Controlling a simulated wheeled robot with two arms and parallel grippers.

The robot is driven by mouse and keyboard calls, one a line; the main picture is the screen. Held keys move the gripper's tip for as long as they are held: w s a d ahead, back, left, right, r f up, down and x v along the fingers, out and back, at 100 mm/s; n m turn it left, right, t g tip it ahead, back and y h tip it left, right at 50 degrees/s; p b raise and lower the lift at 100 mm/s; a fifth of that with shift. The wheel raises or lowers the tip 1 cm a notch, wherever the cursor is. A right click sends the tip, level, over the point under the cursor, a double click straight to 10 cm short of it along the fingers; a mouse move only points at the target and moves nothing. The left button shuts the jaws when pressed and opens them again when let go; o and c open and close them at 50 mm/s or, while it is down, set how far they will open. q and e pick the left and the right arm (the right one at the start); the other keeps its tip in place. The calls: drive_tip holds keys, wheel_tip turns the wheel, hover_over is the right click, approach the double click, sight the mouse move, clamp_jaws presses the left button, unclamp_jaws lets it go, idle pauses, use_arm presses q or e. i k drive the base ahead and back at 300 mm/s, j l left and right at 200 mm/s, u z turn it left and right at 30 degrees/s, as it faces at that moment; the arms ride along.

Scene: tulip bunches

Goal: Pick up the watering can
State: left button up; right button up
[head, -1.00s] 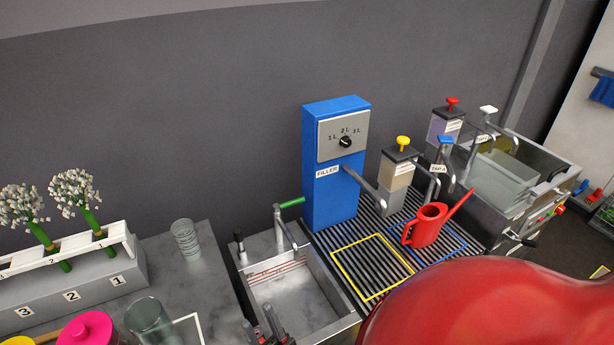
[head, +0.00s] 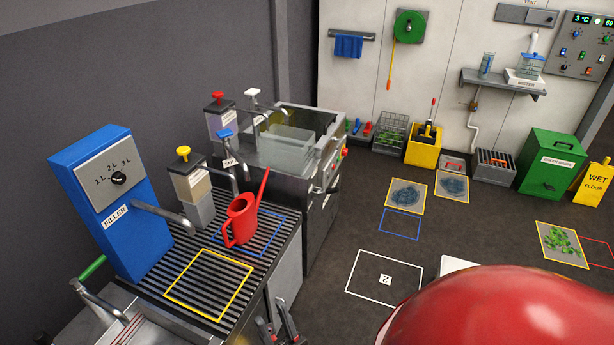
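The red watering can (head: 241,222) stands upright on the slatted rack (head: 222,312), at the blue outlined square (head: 272,243). Its spout points up to the right and its handle is on the near left side. My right gripper (head: 276,328) shows at the bottom edge, below and in front of the rack and well apart from the can. Its two fingers stand apart with nothing seen between them. My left gripper is not in view.
The blue filler (head: 120,215) with its spout stands left of the can. A yellow-capped dispenser (head: 190,187) and taps stand close behind it. A yellow outlined square (head: 208,284) on the rack is empty. A metal sink unit (head: 290,180) is behind right.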

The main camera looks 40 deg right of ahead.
sight(250, 207)
drive_tip(key=z, duration=0.7)
drive_tip(key=l+u, duration=0.15)
drive_tip(key=u, duration=0.8)
drive_tip(key=l+u, duration=0.35)
drive_tip(key=k+l+u, duration=0.15)
drive_tip(key=l+u, duration=0.2)
drive_tip(key=k+l+u, duration=0.15)
drive_tip(key=l+u, duration=0.2)
drive_tip(key=l, duration=0.15)
drive_tip(key=k+l, duration=0.1)
drive_tip(key=l, duration=0.25)
drive_tip(key=k+l+u, duration=0.1)
drive_tip(key=l, duration=0.25)
drive_tip(key=k+l, duration=0.1)
drive_tip(key=l, duration=0.2)
drive_tip(key=i, duration=0.25)
